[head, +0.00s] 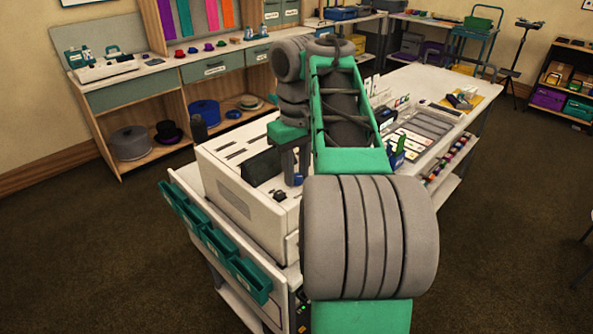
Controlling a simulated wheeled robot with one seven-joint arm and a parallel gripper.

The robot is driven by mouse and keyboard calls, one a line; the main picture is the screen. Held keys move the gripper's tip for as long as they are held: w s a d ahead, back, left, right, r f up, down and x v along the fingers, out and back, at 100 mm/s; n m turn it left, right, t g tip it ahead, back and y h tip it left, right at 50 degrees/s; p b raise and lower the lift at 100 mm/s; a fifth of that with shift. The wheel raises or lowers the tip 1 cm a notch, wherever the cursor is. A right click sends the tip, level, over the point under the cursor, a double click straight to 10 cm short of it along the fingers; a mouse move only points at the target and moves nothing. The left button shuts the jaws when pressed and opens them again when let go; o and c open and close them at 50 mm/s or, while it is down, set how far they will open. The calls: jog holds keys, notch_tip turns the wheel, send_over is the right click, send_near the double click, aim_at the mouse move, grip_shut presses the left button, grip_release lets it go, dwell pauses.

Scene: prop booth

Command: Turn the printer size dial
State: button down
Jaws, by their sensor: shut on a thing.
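The printer (228,190) is a pale box with a dark panel and several dark slots on its top, standing on the near left end of the white workbench. My gripper (293,179) points down at the right part of the printer's top, with its grey fingers low at the surface. It appears shut on the size dial. The dial is mostly hidden behind the fingers and my arm, so its marks and its angle cannot be read. My own arm covers the printer's right side.
Teal bins (215,243) hang along the bench's near left edge. Right of my arm, the bench holds a grey tray (428,124), cards and a blue holder (397,158). A shelf unit (160,85) with hats stands behind. Brown floor lies clear at right.

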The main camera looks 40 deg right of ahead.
aim_at(297, 176)
jog(key=shift+n, duration=0.8)
jog(key=c, duration=1.1)
grip_release()
notch_tip(297, 176, up, 8)
jog(key=p, duration=0.7)
jog(key=shift+f, duration=0.1)
